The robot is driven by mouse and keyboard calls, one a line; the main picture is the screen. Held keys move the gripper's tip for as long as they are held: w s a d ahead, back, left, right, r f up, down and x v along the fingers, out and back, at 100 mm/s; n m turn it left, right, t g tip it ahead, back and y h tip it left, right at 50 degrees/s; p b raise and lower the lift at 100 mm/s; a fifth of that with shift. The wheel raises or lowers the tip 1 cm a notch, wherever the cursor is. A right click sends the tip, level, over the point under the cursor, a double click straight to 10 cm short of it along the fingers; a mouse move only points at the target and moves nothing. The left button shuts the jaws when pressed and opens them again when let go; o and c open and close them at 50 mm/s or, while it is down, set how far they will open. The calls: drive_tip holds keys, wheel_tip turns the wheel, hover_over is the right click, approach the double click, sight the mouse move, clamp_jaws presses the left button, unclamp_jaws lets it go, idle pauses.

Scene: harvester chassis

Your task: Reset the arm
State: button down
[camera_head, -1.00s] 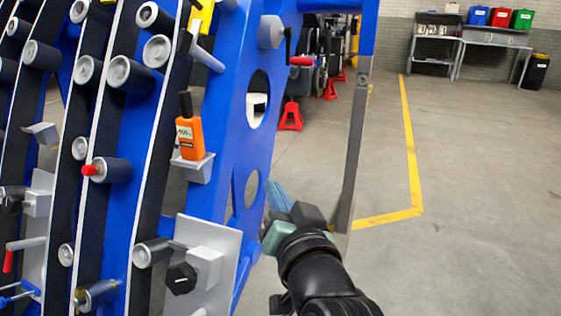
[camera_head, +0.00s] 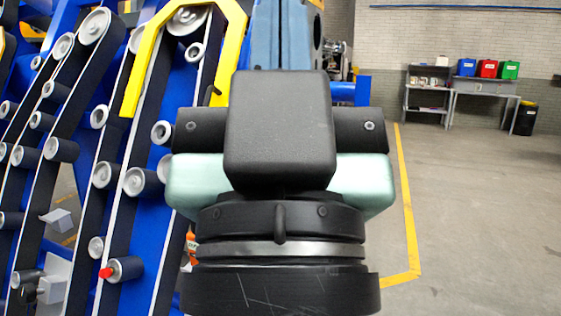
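My gripper (camera_head: 280,30) is raised close in front of the camera and fills the middle of the view. Its black body and pale green side parts are seen from behind. Its two blue-grey fingers point up and away at the top edge and lie side by side with only a thin line between them. They look shut with nothing held, though their tips are cut off by the frame edge.
The blue harvester chassis (camera_head: 142,225) with rollers stands at left, with a yellow bracket (camera_head: 145,55) beside my gripper. An orange bottle (camera_head: 192,247) is mostly hidden. A shelf (camera_head: 427,101) and workbench (camera_head: 482,87) stand far right. The right floor is clear.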

wheel_tip(320, 180, up, 14)
drive_tip(key=p, duration=1.1)
drive_tip(key=shift+p, duration=0.3)
